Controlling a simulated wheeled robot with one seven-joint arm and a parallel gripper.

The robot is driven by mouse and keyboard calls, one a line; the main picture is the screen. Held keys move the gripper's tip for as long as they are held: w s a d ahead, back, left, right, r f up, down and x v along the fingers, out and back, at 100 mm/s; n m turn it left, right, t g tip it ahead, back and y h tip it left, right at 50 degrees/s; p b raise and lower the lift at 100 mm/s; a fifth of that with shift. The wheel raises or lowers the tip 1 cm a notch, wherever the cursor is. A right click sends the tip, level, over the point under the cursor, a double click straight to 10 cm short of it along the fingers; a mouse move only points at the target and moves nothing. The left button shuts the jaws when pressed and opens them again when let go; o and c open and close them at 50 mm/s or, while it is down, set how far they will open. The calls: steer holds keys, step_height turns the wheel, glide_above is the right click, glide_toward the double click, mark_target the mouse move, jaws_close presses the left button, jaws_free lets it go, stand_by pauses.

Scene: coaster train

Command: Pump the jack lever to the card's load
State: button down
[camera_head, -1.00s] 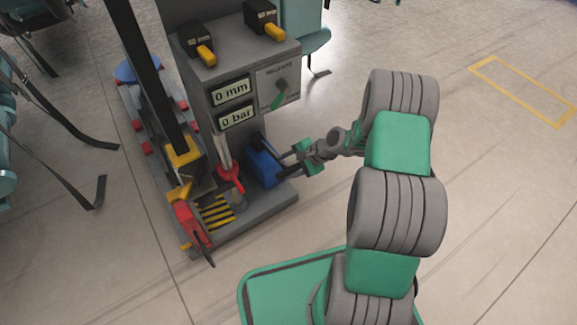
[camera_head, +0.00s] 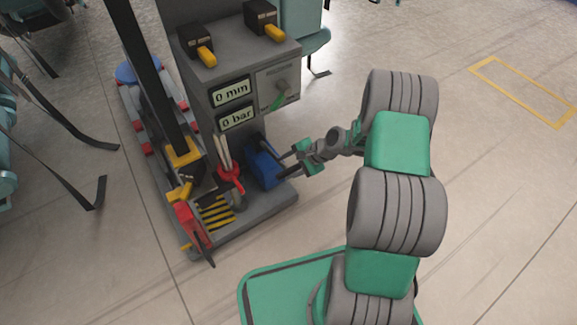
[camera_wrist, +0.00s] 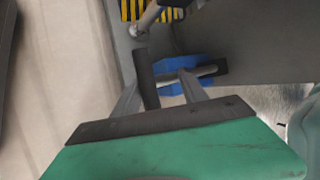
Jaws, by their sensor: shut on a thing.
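The grey jack machine (camera_head: 225,60) stands left of my arm. Its two displays (camera_head: 234,105) read 0 mm and 0 bar. A blue pump block (camera_head: 264,165) sits low on its right side and also shows in the wrist view (camera_wrist: 172,89). My gripper (camera_head: 284,163) is beside this block, shut on what looks like the jack lever. A dark, rounded bar (camera_wrist: 147,80), apparently the lever's grip, shows near the fingers in the wrist view. The exact contact is hard to make out. I see no card with a readable load.
A red handwheel (camera_head: 229,177), a red part (camera_head: 190,222) and yellow-black stripes (camera_head: 216,212) are on the base. Two yellow-handled black boxes (camera_head: 262,16) stand on top. Floor at right is clear.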

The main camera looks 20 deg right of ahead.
steer(key=w+r+p, duration=0.1)
steer(key=r+p, duration=0.1)
steer(key=r+g+p, duration=0.1)
steer(key=r+p, duration=0.1)
steer(key=p, duration=0.1)
steer(key=w+a+r+g+h+p, duration=0.1)
steer(key=r+p, duration=0.2)
steer(key=shift+w+m, duration=0.3)
steer(key=shift+w+r, duration=0.1)
steer(key=shift+w, duration=0.1)
steer(key=c, duration=0.7)
jaws_free()
steer(key=shift+a, duration=0.1)
steer(key=shift+o, duration=0.3)
steer(key=s+d+r+p, duration=0.2)
steer(key=d, duration=0.5)
steer(key=s+d+r+p, duration=0.2)
steer(key=s+d, duration=0.1)
steer(key=d, duration=0.3)
steer(key=shift+d, duration=0.4)
steer(key=shift+s, duration=0.1)
